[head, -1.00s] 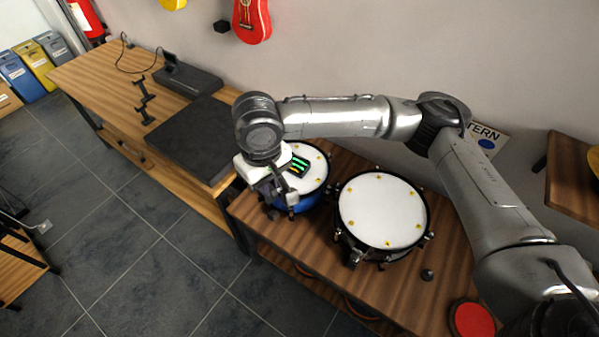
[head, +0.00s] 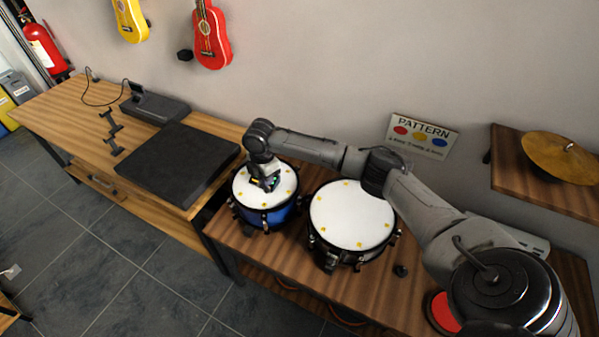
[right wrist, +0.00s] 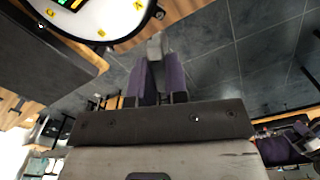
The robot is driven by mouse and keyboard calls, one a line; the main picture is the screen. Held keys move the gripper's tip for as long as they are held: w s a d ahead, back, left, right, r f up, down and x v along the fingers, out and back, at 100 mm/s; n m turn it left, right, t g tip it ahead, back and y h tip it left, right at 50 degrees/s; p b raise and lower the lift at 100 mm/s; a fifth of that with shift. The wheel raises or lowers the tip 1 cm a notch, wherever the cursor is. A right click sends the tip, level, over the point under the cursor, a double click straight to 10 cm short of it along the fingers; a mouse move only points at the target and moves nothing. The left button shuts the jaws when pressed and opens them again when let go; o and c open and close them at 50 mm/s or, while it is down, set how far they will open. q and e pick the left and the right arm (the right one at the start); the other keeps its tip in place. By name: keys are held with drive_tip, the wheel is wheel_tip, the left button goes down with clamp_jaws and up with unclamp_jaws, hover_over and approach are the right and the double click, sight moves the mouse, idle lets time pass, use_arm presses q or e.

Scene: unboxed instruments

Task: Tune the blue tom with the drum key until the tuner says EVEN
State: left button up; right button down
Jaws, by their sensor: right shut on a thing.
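The blue tom (head: 280,216) stands on the wooden bench, with a white head and yellow marks around its edge. It also shows at the top left of the right wrist view (right wrist: 88,18). The tuner (right wrist: 70,4), with green and orange bars, lies on its head, cut off by the frame. In the head view the tuner is mostly hidden behind my right gripper (head: 269,184), which appears over the tom's head. In the right wrist view this gripper is shut on the grey drum key (right wrist: 155,45), seen apart from the rim. My left gripper is not in view.
A larger black drum (head: 352,217) stands close right of the tom. A black mat (head: 180,163) lies on the left table, near a dark box (head: 155,107). A small dark object (head: 400,270) and a red pad (head: 443,311) are further right. A cymbal (head: 560,157) sits on a shelf.

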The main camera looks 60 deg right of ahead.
drive_tip(key=shift+s+d+f+n+b, duration=0.75)
drive_tip(key=shift+s+d+f+b, duration=0.15)
drive_tip(key=shift+d+f, duration=0.95)
drive_tip(key=shift+s+d+f+n+b, duration=0.8)
drive_tip(key=shift+s+d+f, duration=0.1)
drive_tip(key=shift+d+f, duration=0.95)
drive_tip(key=shift+s+d+f+n+b, duration=0.8)
drive_tip(key=shift+s+d+f, duration=0.1)
drive_tip(key=shift+d+f, duration=0.95)
drive_tip(key=shift+r, duration=0.1)
drive_tip(key=shift+d+p, duration=0.15)
drive_tip(key=shift+p, duration=0.15)
drive_tip(key=shift+f, duration=0.55)
drive_tip(key=shift+f+b, duration=0.4)
drive_tip(key=shift+f, duration=0.05)
